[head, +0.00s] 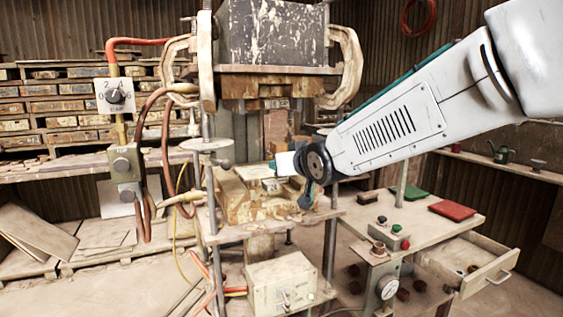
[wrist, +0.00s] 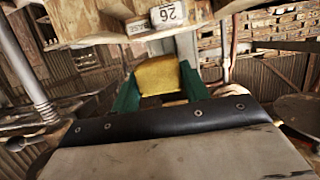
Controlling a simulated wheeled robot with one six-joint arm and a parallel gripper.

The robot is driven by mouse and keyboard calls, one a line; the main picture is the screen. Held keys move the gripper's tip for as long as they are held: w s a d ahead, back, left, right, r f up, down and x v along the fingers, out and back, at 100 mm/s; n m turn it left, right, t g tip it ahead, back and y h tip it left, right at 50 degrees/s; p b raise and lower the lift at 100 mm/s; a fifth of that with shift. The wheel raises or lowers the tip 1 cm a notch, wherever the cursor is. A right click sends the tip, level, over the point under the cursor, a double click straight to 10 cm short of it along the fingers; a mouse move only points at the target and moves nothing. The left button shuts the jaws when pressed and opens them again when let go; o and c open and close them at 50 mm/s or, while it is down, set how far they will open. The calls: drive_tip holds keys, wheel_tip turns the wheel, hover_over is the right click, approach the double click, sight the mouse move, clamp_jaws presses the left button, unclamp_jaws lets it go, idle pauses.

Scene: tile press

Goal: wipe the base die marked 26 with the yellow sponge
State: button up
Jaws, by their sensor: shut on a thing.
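My gripper (wrist: 160,84) shows two green fingers in the wrist view, shut on the yellow sponge (wrist: 158,72). In the head view my gripper (head: 289,180) is at the stained die (head: 238,203) on the press table, and I cannot make out the sponge there.
The dark upper press block (head: 272,35) hangs above, between curved side clamps. A hose and a dial box (head: 115,96) stand at left. At right are a side table with a red pad (head: 452,210), a control box (head: 387,234) and an open drawer (head: 478,263).

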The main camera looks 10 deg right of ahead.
drive_tip(key=s+d, duration=0.2)
drive_tip(key=s, duration=0.9)
drive_tip(key=shift+s+d, duration=0.15)
drive_tip(key=shift+s, duration=0.1)
